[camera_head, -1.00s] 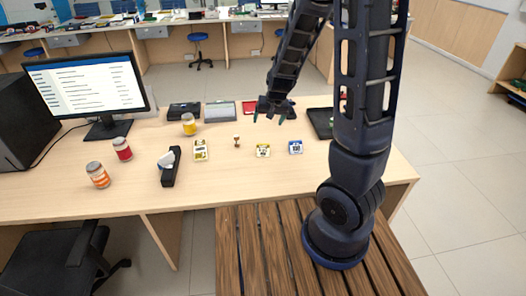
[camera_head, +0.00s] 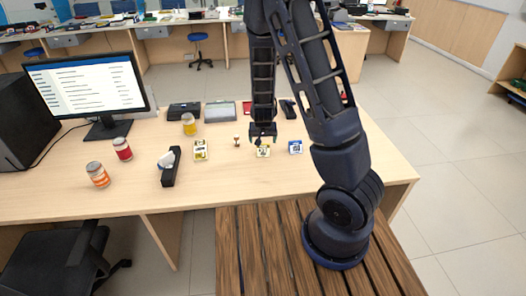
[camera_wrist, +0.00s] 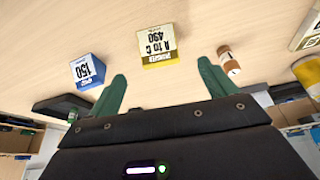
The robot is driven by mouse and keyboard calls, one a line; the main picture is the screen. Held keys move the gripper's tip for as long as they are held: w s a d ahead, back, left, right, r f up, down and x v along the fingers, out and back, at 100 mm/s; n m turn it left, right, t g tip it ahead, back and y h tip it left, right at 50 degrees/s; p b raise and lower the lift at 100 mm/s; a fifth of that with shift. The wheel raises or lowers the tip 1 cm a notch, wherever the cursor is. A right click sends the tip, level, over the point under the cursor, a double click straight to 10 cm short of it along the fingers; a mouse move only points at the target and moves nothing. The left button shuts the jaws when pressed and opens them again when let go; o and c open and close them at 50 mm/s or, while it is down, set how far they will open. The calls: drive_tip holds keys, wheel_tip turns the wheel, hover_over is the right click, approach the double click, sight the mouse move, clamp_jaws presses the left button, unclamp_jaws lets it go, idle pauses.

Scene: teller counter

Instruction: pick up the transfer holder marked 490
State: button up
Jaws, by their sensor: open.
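The transfer holder marked 490 (camera_wrist: 158,46) is a small yellow block with a white label reading "A to C 490", upside down in the wrist view. In the head view the yellow holder (camera_head: 263,153) stands on the counter, its top edge partly behind my gripper. My gripper (camera_head: 262,141) is above and beside it, pointing down. In the wrist view my gripper (camera_wrist: 163,88) has its two green fingers spread apart with nothing between them. The holder lies beyond the fingertips, roughly centred on the gap.
A blue block marked 150 (camera_wrist: 90,70) stands beside the holder; it also shows in the head view (camera_head: 295,147).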

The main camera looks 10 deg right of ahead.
sight(263, 147)
drive_tip(key=shift+x, duration=4.4)
drive_tip(key=shift+w+d, duration=0.1)
drive_tip(key=c, duration=1.1)
